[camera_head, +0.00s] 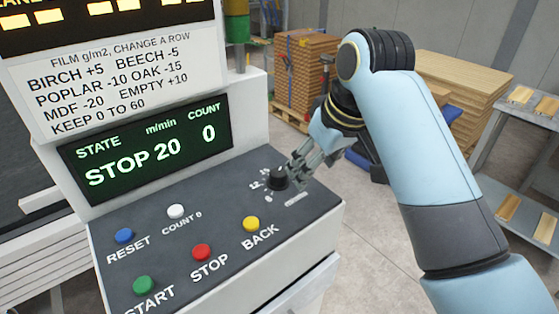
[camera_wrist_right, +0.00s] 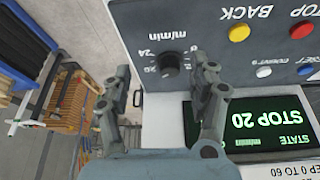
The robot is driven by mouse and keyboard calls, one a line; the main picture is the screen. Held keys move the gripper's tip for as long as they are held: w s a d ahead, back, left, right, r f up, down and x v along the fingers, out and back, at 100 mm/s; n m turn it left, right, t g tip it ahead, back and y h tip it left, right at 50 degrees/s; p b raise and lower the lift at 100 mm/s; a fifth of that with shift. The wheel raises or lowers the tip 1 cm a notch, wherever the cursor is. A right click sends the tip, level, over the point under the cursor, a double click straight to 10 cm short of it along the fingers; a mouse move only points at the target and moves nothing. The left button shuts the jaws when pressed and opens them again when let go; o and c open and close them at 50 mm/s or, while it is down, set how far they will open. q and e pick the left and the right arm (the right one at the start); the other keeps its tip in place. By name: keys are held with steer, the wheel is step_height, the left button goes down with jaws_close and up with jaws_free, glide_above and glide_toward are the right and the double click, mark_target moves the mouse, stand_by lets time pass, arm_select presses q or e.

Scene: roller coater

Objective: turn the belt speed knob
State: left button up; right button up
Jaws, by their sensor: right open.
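The belt speed knob (camera_head: 277,178) is a small black knob at the right end of the dark control panel (camera_head: 225,205). In the right wrist view the knob (camera_wrist_right: 170,62) has a printed scale around it and lies between my two fingers as seen from the wrist. My right gripper (camera_head: 291,166) is open beside the knob, with its fingertips close to it; I cannot tell whether they touch it. The green-lettered display (camera_head: 150,150) reads STOP, 20 m/min and count 0. My left gripper is not in view.
Panel buttons are blue RESET (camera_head: 124,236), white COUNT 0 (camera_head: 176,211), red STOP (camera_head: 202,252), yellow BACK (camera_head: 251,224) and green START (camera_head: 143,285). A film chart (camera_head: 120,75) is above the display. Stacked boards (camera_head: 305,62) and a shelf rack (camera_head: 520,140) stand behind, across open floor.

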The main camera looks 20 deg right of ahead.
glide_toward(278, 172)
steer(key=shift+n+y, duration=0.3)
steer(key=shift+n, duration=0.1)
steer(key=x, duration=0.3)
steer(key=p+x, duration=0.1)
steer(key=x, duration=0.5)
steer(key=shift+d+f, duration=0.2)
steer(key=shift+d, duration=0.1)
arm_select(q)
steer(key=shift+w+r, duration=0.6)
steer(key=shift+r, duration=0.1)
arm_select(e)
steer(key=c, duration=1.1)
